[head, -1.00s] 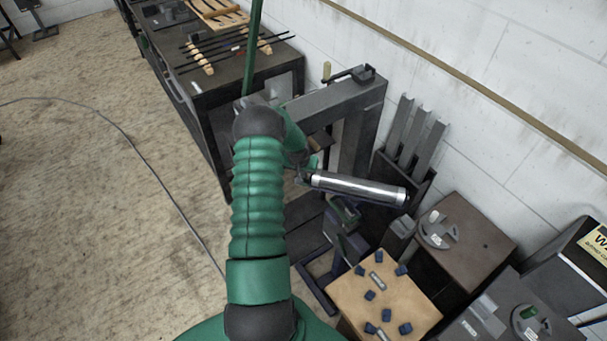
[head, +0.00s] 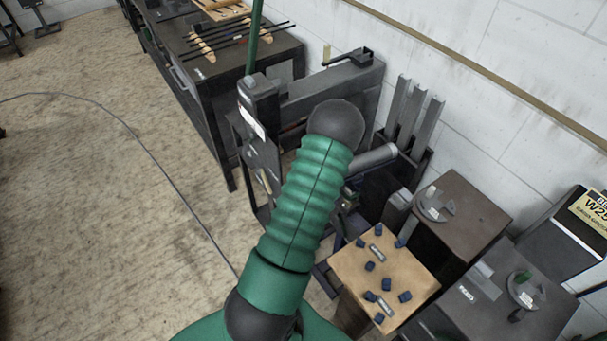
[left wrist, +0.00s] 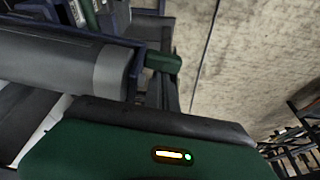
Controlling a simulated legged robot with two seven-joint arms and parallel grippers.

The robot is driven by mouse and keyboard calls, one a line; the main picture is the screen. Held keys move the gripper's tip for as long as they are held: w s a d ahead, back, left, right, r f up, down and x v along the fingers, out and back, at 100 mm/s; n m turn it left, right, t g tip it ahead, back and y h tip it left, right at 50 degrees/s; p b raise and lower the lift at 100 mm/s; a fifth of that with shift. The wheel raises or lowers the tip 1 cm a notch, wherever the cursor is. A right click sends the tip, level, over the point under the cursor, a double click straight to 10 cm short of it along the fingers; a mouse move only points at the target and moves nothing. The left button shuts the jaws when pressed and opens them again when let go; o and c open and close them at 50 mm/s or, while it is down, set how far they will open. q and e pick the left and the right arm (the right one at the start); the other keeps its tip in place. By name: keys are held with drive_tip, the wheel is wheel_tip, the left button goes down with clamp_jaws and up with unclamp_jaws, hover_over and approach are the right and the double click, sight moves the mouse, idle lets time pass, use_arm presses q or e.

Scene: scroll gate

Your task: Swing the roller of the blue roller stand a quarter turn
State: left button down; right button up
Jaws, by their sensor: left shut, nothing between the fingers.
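The roller (head: 376,157) is a grey metal cylinder on the dark blue roller stand (head: 325,277). In the head view only its right end shows, pointing to the upper right; my left arm hides the rest. In the left wrist view the roller (left wrist: 60,65) lies at upper left, its lighter end band toward the middle. The green body of my left gripper (left wrist: 150,150) fills the bottom of that view, close beside the roller. I cannot tell whether they touch. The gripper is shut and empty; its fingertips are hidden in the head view. My right gripper is not in view.
A grey machine frame (head: 330,82) stands behind the stand, and a rack of metal bars (head: 413,118) against the wall. A wooden-topped box with small blue pieces (head: 350,262) stands at front right. Dark cabinets (head: 465,205) are at right. The floor at left is open, crossed by a cable.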

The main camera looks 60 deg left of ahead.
use_arm(q)
drive_tip(key=shift+s+d+f+n, duration=0.1)
drive_tip(key=shift+d+n, duration=0.4)
drive_tip(key=shift+d, duration=0.15)
drive_tip(key=shift+s+d+n+g, duration=0.1)
drive_tip(key=shift+d+n+g, duration=0.3)
drive_tip(key=shift+d, duration=0.75)
